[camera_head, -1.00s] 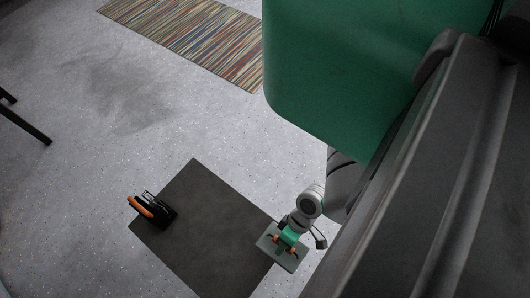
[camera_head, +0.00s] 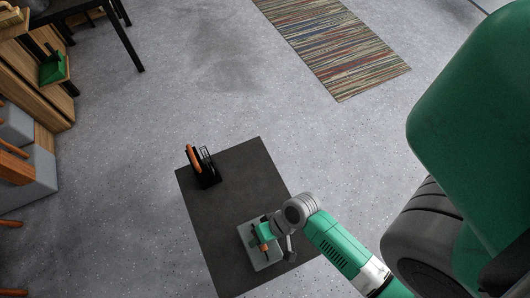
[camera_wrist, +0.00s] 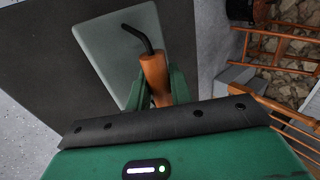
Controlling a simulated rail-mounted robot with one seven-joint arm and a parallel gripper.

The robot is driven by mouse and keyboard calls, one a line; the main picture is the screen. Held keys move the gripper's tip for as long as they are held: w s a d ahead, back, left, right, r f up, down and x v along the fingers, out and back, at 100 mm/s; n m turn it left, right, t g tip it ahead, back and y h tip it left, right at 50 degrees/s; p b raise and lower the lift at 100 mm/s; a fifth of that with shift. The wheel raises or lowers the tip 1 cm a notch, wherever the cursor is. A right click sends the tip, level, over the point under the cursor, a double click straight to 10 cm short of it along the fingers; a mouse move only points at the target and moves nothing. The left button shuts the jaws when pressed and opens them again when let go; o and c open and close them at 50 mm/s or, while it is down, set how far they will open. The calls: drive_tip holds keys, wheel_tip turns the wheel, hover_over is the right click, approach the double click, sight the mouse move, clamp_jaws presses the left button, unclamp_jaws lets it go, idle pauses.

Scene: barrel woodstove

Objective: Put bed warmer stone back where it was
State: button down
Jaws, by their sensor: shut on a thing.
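The bed warmer stone (camera_head: 268,262) is a flat pale grey slab with an orange handle on a bent dark rod. It appears over the near part of a dark mat (camera_head: 225,197) in the head view. My gripper (camera_head: 265,237) is above the slab and shut on the handle. In the wrist view, my gripper (camera_wrist: 157,98) has its green fingers on either side of the orange handle, and the slab (camera_wrist: 105,50) lies beyond. I cannot tell whether the slab touches the mat.
A black rack with an orange-handled item (camera_head: 205,170) stands at the mat's far left corner. A striped rug (camera_head: 335,45) lies behind. Wooden shelving (camera_head: 35,75) and a dark-legged table (camera_head: 105,25) are at left. Bare floor surrounds the mat.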

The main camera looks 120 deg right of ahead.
drive_tip(key=shift+w+d, duration=0.3)
drive_tip(key=shift+d, duration=0.05)
wheel_tip(320, 180, down, 3)
drive_tip(key=b, duration=0.2)
drive_tip(key=shift+w+d+f+b, duration=0.1)
drive_tip(key=shift+d+b, duration=0.05)
drive_tip(key=shift+b, duration=0.15)
drive_tip(key=shift+f, duration=0.25)
drive_tip(key=shift+r, duration=0.15)
drive_tip(key=c, duration=1.3)
unclamp_jaws()
drive_tip(key=shift+o, duration=0.2)
drive_tip(key=shift+f, duration=0.2)
drive_tip(key=shift+r, duration=0.15)
